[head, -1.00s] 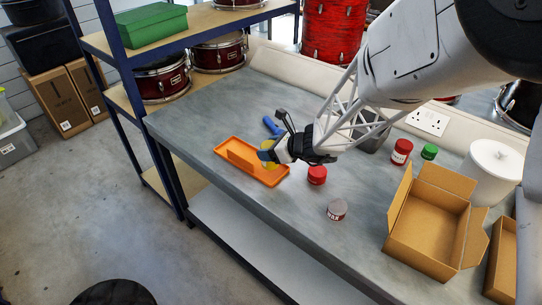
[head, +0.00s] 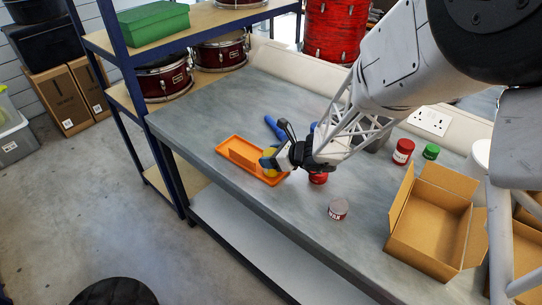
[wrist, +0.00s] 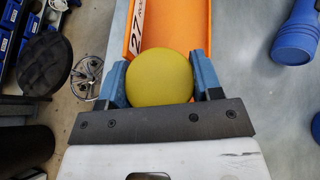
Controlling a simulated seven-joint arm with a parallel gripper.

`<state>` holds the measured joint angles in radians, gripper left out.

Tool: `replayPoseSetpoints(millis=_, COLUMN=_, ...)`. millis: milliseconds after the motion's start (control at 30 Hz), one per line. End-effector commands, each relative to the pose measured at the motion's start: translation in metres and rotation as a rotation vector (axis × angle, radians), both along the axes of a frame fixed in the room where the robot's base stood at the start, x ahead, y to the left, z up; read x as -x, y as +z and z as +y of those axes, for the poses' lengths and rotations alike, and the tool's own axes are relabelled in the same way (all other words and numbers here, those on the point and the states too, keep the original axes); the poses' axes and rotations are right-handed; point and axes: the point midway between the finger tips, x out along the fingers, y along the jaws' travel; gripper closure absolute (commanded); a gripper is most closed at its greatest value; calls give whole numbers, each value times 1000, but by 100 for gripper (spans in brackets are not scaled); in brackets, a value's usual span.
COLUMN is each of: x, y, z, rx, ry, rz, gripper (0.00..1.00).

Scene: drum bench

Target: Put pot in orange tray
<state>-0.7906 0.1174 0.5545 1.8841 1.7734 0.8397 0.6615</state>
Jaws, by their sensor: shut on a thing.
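My gripper (head: 272,160) is shut on a yellow-topped pot (head: 267,163). In the wrist view the pot's round yellow top (wrist: 159,77) sits between the two blue fingers (wrist: 158,80). The orange tray (head: 237,141) lies near the left end of the grey bench. The pot is at the tray's right part in the head view. In the wrist view the orange tray (wrist: 188,25) runs just beyond the pot, which overlaps its near end. I cannot tell whether the pot touches the tray floor; its lower part is hidden.
A blue torch-like object (head: 273,126) lies behind the tray. A red pot (head: 318,178) is close to my wrist, with a grey wax tin (head: 338,209) in front. An open cardboard box (head: 432,225) stands at the right. The bench's back left is clear.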

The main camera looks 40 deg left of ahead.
Motion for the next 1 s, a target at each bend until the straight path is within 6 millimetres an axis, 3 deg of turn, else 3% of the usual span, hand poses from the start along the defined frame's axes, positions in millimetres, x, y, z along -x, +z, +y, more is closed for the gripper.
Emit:
replayPoseSetpoints(millis=67, x=0, y=-2, z=0, rx=0, ry=0, rz=0, gripper=71)
replayPoseSetpoints(millis=100, x=0, y=-3, z=0, rx=0, ry=0, rz=0, gripper=39)
replayPoseSetpoints(millis=267, x=0, y=-2, z=0, rx=0, ry=0, rz=0, gripper=15)
replayPoseSetpoints(millis=700, x=0, y=2, z=-1, rx=0, ry=0, rz=0, gripper=15)
replayPoseSetpoints(millis=1000, x=-5, y=14, z=-25, rx=-1, ry=-1, rz=0, gripper=15)
